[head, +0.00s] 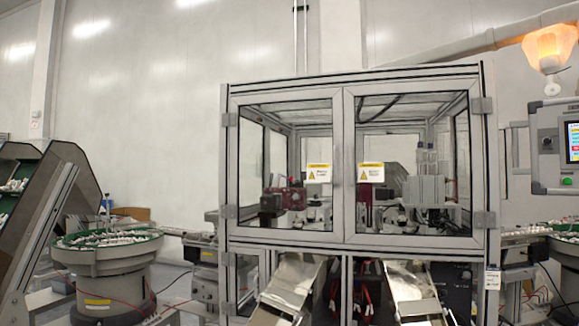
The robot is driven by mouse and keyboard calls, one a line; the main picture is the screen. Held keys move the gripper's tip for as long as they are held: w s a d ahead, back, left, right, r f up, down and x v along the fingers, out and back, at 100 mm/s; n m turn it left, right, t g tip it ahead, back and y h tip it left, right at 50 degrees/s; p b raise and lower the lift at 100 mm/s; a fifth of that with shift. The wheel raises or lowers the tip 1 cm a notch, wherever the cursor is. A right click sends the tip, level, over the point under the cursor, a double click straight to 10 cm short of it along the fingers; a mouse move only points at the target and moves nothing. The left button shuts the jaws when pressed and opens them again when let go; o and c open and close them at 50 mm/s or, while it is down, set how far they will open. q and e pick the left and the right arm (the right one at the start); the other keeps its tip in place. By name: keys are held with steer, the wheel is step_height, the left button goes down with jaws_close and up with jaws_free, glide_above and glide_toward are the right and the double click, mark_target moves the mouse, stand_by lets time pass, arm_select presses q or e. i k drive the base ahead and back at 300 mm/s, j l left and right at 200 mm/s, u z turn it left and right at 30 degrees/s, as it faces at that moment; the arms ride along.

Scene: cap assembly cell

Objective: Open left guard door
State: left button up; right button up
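The left guard door (285,227) is a framed clear panel on the front of the machine enclosure. It looks shut, its inner edge against the right guard door (415,230), which also looks shut. The left door's hinges show on its left edge, and it bears a yellow and white warning label (319,173). A small handle seems to sit near the seam between the doors, too small to make out clearly. Neither of my grippers is in view.
Two metal chutes, one on the left (291,283) and one on the right (411,287), slope out below the doors. A bowl feeder (106,262) and an inclined conveyor (50,215) stand at left. A control panel (556,145) and a lit orange lamp (549,48) are at right.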

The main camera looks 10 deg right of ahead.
mark_target(316, 172)
steer(key=i+j, duration=0.1)
steer(key=i, duration=0.55)
steer(key=i+j+z, duration=0.1)
steer(key=i, duration=0.5)
steer(key=i+j+z, duration=0.2)
steer(key=i+z, duration=0.2)
steer(key=i+j+z, duration=0.4)
steer(key=i+l, duration=0.05)
steer(key=l, duration=0.05)
